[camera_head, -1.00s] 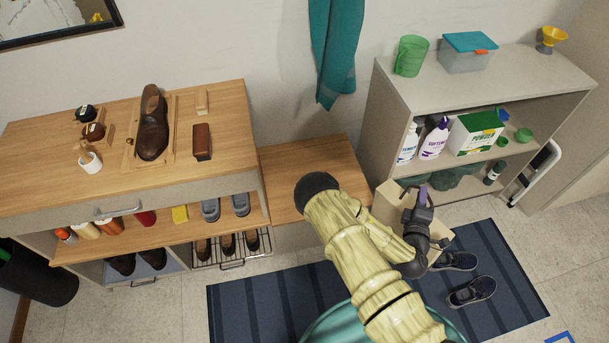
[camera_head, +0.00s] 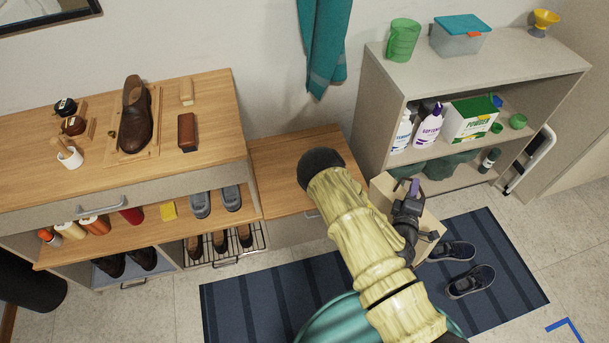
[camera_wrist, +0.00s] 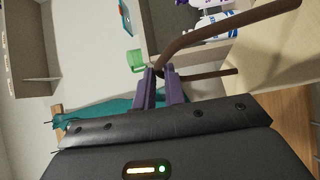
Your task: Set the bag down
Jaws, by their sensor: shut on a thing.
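The bag (camera_head: 383,188) is a tan, paper-like bag in the head view, right of the wooden bench and in front of the grey shelf. My gripper (camera_head: 413,188) is at its top and partly hides it. In the wrist view the purple fingers of my gripper (camera_wrist: 161,82) are closed on a brown strap-like handle (camera_wrist: 215,30). The tan bag body (camera_wrist: 275,55) fills the right side there, with a second handle strip (camera_wrist: 208,78) below the first. The bag's underside is hidden, so I cannot tell whether it touches anything below.
The low wooden bench (camera_head: 275,165) has a bare top. The grey shelf (camera_head: 470,75) with bottles and boxes stands close behind the bag. Dark sneakers (camera_head: 470,282) lie on the striped blue rug (camera_head: 240,305). Blue tape (camera_head: 566,327) marks the floor at lower right.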

